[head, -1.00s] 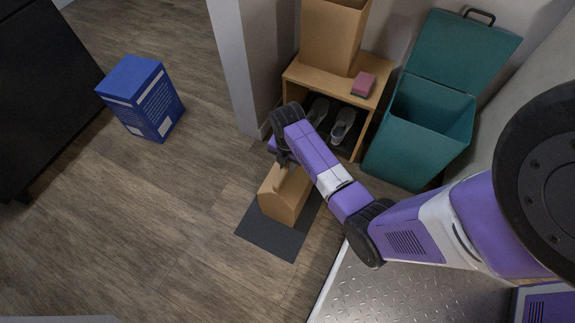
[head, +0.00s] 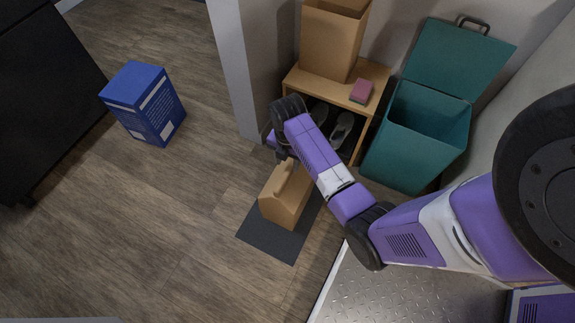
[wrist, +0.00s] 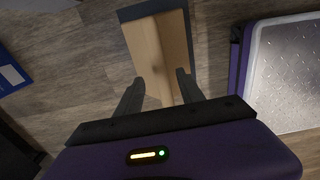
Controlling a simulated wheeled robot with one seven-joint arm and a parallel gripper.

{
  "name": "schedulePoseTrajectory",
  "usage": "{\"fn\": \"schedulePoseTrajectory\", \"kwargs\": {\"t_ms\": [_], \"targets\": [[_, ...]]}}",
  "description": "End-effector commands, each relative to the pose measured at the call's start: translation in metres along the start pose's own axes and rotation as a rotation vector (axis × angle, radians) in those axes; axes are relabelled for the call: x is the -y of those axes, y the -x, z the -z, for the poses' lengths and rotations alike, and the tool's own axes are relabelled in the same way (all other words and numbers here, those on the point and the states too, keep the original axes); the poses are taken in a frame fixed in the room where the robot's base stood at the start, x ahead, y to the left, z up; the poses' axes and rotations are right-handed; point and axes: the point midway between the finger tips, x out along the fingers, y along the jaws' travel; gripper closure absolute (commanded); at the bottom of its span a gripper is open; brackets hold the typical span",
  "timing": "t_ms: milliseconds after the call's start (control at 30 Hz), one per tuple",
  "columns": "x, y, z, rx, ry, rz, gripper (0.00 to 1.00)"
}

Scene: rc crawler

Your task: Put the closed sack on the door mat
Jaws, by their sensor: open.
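The closed sack (head: 284,198) is a tan paper bag with a folded top. It stands on the dark grey door mat (head: 267,241) on the wood floor, and the mat shows around its near and side edges. My gripper (head: 284,160) is just above the sack's top in the head view, partly hidden by my own arm. In the wrist view my gripper (wrist: 160,88) is open, its two fingers apart on either side of the sack's top fold (wrist: 160,60). I cannot tell whether the fingers touch the sack.
An open paper bag (head: 332,40) and a pink sponge-like block (head: 361,91) stand on a wooden shoe bench (head: 310,84) with shoes below. A teal open-lidded bin (head: 415,140) is to the right. A blue box (head: 146,103) stands at the left.

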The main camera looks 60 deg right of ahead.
Motion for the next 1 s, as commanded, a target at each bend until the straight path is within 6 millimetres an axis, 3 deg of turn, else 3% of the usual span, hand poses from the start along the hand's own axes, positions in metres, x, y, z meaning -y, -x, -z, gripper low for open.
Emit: {"fn": "schedulePoseTrajectory", "kwargs": {"t_ms": [33,200,400,500,567,767,867,1000], "targets": [[0.0,0.015,0.0,0.001,0.0,-0.001,0.55],[-0.001,0.043,0.0,0.001,0.001,-0.001,0.55],[0.0,0.058,0.001,0.0,-0.001,-0.001,0.55],[0.001,0.053,0.01,0.008,-0.027,-0.02,0.55],[0.003,0.045,0.022,0.019,-0.064,-0.049,0.55],[0.018,0.019,0.083,0.051,-0.315,-0.248,0.55],[0.032,0.019,0.113,0.038,-0.459,-0.371,0.55],[0.056,0.035,0.147,-0.023,-0.657,-0.54,0.55]]}}
